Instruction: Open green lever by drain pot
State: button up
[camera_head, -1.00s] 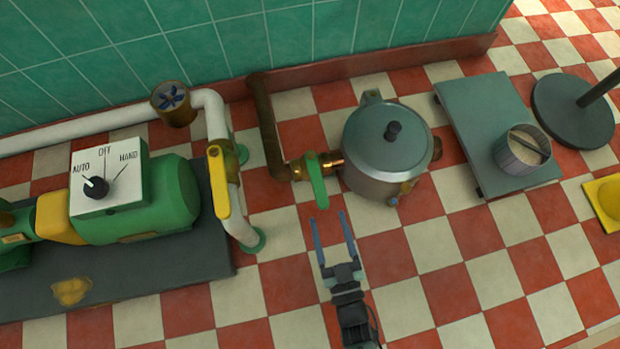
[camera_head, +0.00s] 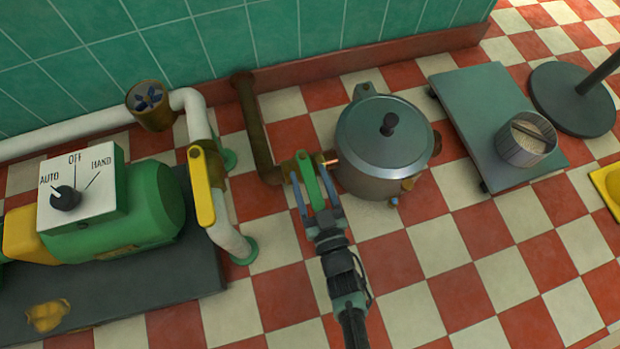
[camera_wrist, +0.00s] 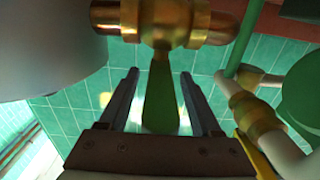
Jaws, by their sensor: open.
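The green lever (camera_head: 309,182) sits on a brass valve on the pipe at the left side of the silver lidded pot (camera_head: 383,150). My gripper (camera_head: 313,190) is at the lever with its two blue-grey fingers on either side of it. In the wrist view my gripper (camera_wrist: 160,100) is open, and the green lever (camera_wrist: 160,95) hangs from the brass valve (camera_wrist: 165,22) between the fingers. A gap shows between the lever and each finger there.
A yellow lever (camera_head: 203,188) on a white pipe stands to the left. The green pump with a control box (camera_head: 82,190) is farther left. A grey platform (camera_head: 470,95) with a small bucket (camera_head: 526,140) lies to the right. The checkered floor in front is clear.

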jog(key=shift+w, duration=0.15)
grip_shut()
dwell(1.4)
